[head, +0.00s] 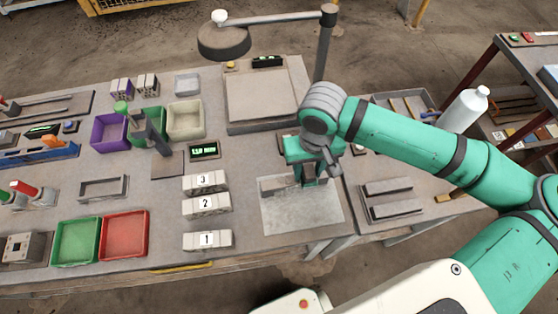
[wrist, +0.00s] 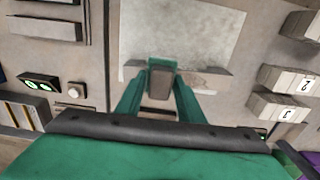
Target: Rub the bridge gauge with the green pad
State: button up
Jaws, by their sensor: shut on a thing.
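My gripper (wrist: 160,85) is shut on a small piece that looks like the green pad (wrist: 163,64), with a grey-brown block on it between the fingers. The head view shows my gripper (head: 310,176) low over the grey plate. A long, low grey-brown piece, likely the bridge gauge (head: 275,186), lies along the plate's back edge. It shows on both sides of the gripper in the wrist view (wrist: 205,80); its middle is hidden. The pad is over or against the gauge; I cannot tell whether they touch.
The metal plate (head: 300,214) is otherwise bare. Numbered hollow bricks (head: 205,205) stand left of it. A dark tray with grey bars (head: 390,200) lies to the right. A square-topped unit (head: 264,97) and a lamp post (head: 325,45) stand behind. Green (head: 76,243) and red (head: 125,235) trays lie front left.

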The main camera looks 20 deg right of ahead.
aim_at(277, 183)
jog(key=shift+s+d, duration=0.15)
jog(key=shift+d, duration=1.35)
jog(key=shift+s+d, duration=0.1)
jog(key=shift+d, duration=0.2)
jog(key=shift+s+a+f, duration=0.1)
jog(key=shift+a, duration=0.05)
jog(key=shift+w+a, duration=0.2)
jog(key=shift+a, duration=0.4)
jog(key=shift+w+a, duration=0.15)
jog(key=shift+a, duration=0.4)
jog(key=shift+w+a, duration=0.2)
jog(key=shift+a, duration=1.35)
jog(key=shift+w+a, duration=0.25)
jog(key=shift+a, duration=1.25)
jog(key=shift+w+a, duration=0.2)
jog(key=shift+a, duration=1.35)
notch_tip(277, 183, up, 9)
jog(key=shift+d+f, duration=0.15)
jog(key=shift+f, duration=0.05)
